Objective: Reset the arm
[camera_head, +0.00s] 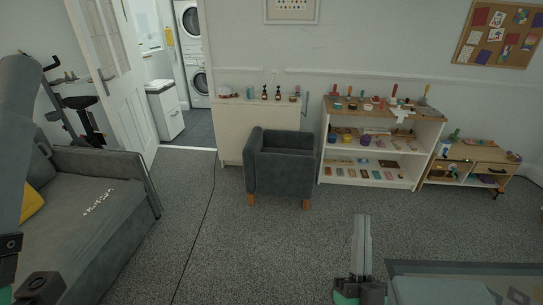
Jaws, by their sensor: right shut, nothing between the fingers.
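My right gripper (362,222) is in the lower right of the head view, with its fingers pointing up and away over the grey carpet (270,250). Its fingers are together and nothing is held between them. It is apart from the furniture. Part of my left arm (14,150) shows along the left edge. The fingers of my left gripper do not show.
A grey armchair (281,165) stands at the middle back. A white shelf (330,172) with craft items and a low wooden cabinet (490,153) stand right. A grey sofa (95,230) is at left. The middle carpet is clear.

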